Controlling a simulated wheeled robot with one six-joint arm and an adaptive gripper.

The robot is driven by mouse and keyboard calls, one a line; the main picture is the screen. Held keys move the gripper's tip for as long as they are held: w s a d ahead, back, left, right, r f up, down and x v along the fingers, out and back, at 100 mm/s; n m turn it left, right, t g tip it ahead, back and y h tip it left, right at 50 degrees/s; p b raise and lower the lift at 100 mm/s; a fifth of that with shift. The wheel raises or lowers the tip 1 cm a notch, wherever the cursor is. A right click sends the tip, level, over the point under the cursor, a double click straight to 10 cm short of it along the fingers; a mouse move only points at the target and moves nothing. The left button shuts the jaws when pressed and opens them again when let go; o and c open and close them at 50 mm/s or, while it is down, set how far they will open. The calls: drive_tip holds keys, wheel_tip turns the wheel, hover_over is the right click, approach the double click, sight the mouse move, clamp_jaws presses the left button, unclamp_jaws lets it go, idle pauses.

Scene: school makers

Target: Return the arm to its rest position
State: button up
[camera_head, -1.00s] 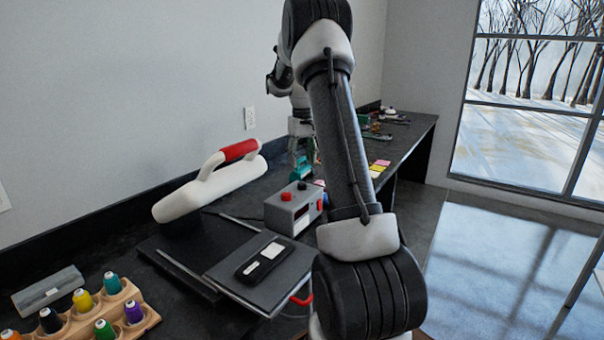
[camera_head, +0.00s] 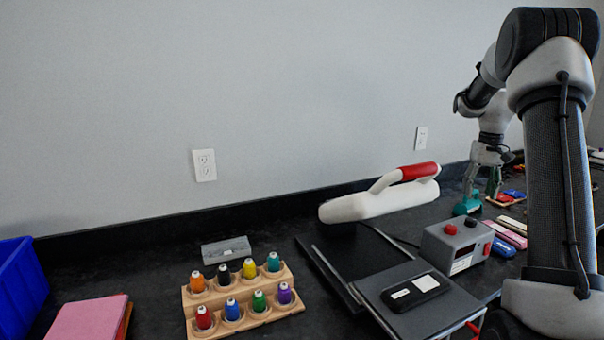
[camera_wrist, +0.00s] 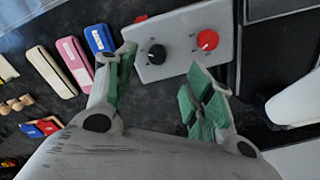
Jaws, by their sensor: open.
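My arm stands at the right of the head view, its forearm reaching out over the black bench (camera_head: 265,225). My gripper (camera_head: 481,196) points down above the bench, behind the grey control box (camera_head: 455,244). In the wrist view my gripper (camera_wrist: 162,72) has its two green-padded fingers spread wide apart with nothing held between them. The grey box (camera_wrist: 182,42), with one black and one red knob, lies just beyond the fingertips in that view. I cannot tell the exact height of the fingers above the bench.
A heat press with a white, red-gripped handle (camera_head: 385,195) stands left of the gripper. A wooden thread rack (camera_head: 245,308), a pink pad (camera_head: 88,318) and a blue bin (camera_head: 22,280) lie further left. Erasers (camera_wrist: 72,58) lie near the fingers.

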drive_tip(key=s+a+r+n+t, duration=0.1)
drive_tip(key=s+a+r, duration=0.1)
drive_tip(key=s+a, duration=0.5)
drive_tip(key=s+a+r+n+t, duration=0.1)
drive_tip(key=s+a+r+t, duration=0.1)
drive_tip(key=s+a, duration=0.6)
drive_tip(key=s+a+r+t, duration=0.1)
drive_tip(key=s+a+r, duration=0.3)
drive_tip(key=s, duration=1.3)
drive_tip(key=a, duration=0.4)
drive_tip(key=shift+s+r+n+t, duration=0.15)
drive_tip(key=shift+n+t, duration=0.15)
drive_tip(key=shift+n, duration=0.1)
